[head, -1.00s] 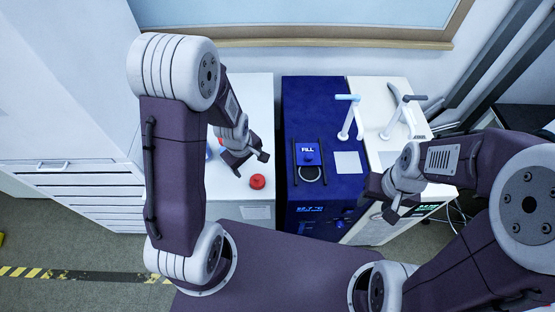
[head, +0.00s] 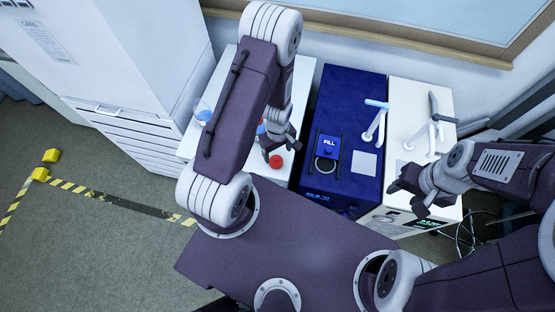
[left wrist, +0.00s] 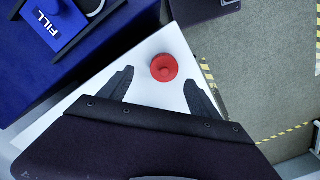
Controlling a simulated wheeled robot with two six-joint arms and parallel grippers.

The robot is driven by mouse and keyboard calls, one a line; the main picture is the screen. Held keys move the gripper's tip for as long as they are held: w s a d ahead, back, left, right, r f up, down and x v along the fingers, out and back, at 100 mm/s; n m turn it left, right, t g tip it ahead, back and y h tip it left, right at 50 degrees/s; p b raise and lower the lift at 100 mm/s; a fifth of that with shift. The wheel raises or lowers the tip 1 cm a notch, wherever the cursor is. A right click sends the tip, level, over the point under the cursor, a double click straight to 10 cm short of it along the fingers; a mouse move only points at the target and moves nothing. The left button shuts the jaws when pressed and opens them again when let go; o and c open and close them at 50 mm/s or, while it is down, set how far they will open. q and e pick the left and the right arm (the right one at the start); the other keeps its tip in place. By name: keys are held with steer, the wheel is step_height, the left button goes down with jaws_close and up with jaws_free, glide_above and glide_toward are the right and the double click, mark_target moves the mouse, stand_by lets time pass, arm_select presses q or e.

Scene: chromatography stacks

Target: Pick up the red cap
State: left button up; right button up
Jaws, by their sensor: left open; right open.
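The red cap (head: 276,161) is a small round disc with a raised knob, lying on the white cabinet top (head: 284,174) near its front edge. In the left wrist view the red cap (left wrist: 164,67) sits beyond and between my two open fingertips, apart from both. My left gripper (head: 281,147) is open and empty, just behind the cap in the head view; it also shows in the left wrist view (left wrist: 157,84).
A blue unit (head: 358,106) with a FILL pad (head: 328,145) stands right of the white top. A white unit (head: 411,100) with tap-like arms stands beyond it. Blue-and-clear items (head: 203,112) are partly hidden behind my left arm.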

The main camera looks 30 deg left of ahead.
mark_target(276, 159)
arm_select(q)
steer(key=shift+s+a+f+p, duration=0.15)
steer(key=shift+s+f+p, duration=0.2)
steer(key=shift+f, duration=0.1)
steer(key=shift+s+a+f+p, duration=0.1)
steer(key=shift+s+f+p, duration=0.15)
steer(key=shift+f, duration=0.2)
step_height(276, 159, down, 3)
steer(key=shift+r, duration=0.2)
steer(key=shift+w+d+f, duration=0.15)
steer(key=shift+w+f, duration=0.15)
steer(key=shift+f, duration=0.05)
steer(key=shift+s+r, duration=0.1)
steer(key=shift+s, duration=0.05)
steer(key=c, duration=1.4)
steer(key=shift+r, duration=0.1)
